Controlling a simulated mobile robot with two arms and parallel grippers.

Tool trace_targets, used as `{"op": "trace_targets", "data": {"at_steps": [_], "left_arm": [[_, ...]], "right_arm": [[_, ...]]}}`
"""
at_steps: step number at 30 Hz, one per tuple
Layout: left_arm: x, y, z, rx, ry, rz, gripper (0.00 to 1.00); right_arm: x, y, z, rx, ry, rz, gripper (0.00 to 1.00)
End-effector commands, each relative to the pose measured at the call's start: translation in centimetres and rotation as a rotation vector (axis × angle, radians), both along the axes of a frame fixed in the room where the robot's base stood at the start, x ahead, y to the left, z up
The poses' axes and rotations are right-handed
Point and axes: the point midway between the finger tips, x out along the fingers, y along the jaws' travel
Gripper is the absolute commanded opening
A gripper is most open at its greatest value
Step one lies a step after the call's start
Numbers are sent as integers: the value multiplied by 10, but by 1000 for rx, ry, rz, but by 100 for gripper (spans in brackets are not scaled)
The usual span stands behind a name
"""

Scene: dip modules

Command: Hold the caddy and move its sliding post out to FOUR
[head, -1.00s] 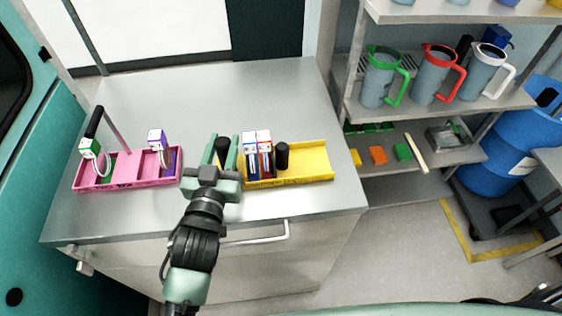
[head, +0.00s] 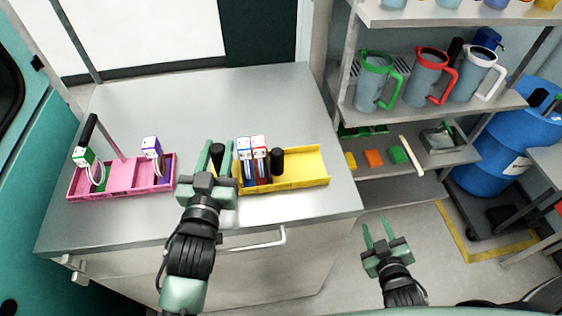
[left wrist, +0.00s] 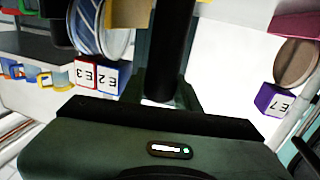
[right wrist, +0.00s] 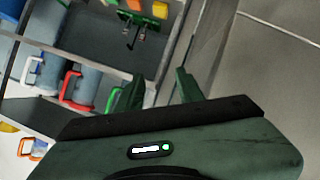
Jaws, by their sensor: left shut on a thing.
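The yellow caddy (head: 306,165) lies on the steel counter. Blue and red modules (head: 252,165) stand side by side in its left part, with white tops that read E2 and E3 in the left wrist view (left wrist: 98,77). A short black post (head: 277,161) stands just right of them. The caddy's right part is empty. My left gripper (head: 218,157) is at the caddy's left end, shut on an upright black handle, which shows between its fingers in the left wrist view (left wrist: 172,45). My right gripper (head: 377,230) is open and empty, right of the counter and above the floor.
A pink caddy (head: 122,177) with green and purple modules stands at the counter's left. Shelves on the right hold jugs (head: 374,82) and small coloured blocks (head: 373,158). A blue barrel (head: 505,155) stands beyond. The counter behind the caddies is clear.

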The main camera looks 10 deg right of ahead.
Motion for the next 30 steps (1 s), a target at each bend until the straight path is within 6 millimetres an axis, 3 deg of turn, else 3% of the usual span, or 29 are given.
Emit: {"op": "trace_targets", "data": {"at_steps": [1,6,8,9,15,21,25,30], "left_arm": [[0,0,0,0,1,0,0],[0,0,0,0,1,0,0],[0,0,0,0,1,0,0],[0,0,0,0,1,0,0],[0,0,0,0,0,0,0],[0,0,0,0,0,0,0],[0,0,0,0,0,0,0],[0,0,0,0,0,0,0]], "right_arm": [[2,-6,26,-28,-42,-2,37],[6,-16,104,-116,-166,-2,37],[7,-9,131,-120,-221,12,37],[8,9,146,-87,-266,39,37],[14,105,159,198,-356,165,37],[6,180,173,445,-398,255,37],[2,203,180,529,-409,281,37],[15,212,182,551,-414,288,37]]}}
